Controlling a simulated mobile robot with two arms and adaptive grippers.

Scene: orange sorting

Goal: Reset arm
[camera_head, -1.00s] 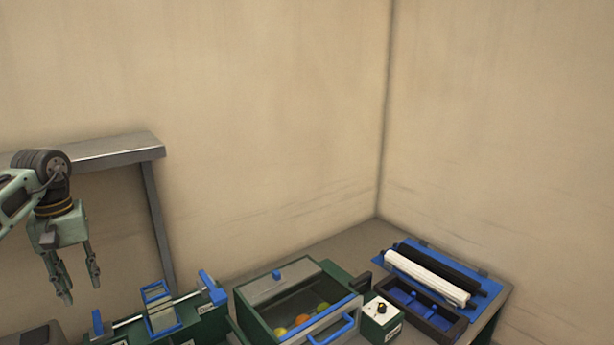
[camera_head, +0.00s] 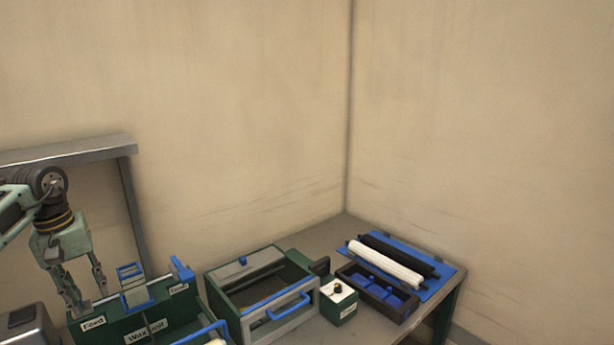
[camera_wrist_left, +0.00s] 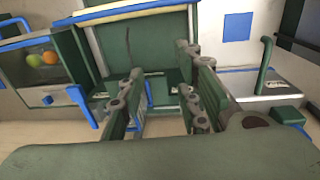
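My left gripper (camera_head: 88,293) hangs at the left of the head view, fingers pointing down and spread apart, with nothing between them. It shows above and in front of the left end of the green bin with labelled compartments (camera_head: 150,318). In the left wrist view the two fingers (camera_wrist_left: 165,115) are also apart and empty, over green panels with blue trim. My right gripper is in neither view.
A green box with a glass front and blue handle (camera_head: 262,292) stands right of the bin. Beside it are a small control box (camera_head: 340,303), a dark tray with blue compartments (camera_head: 378,290) and a white roller (camera_head: 385,263). In the left wrist view a box holds round fruit (camera_wrist_left: 42,58).

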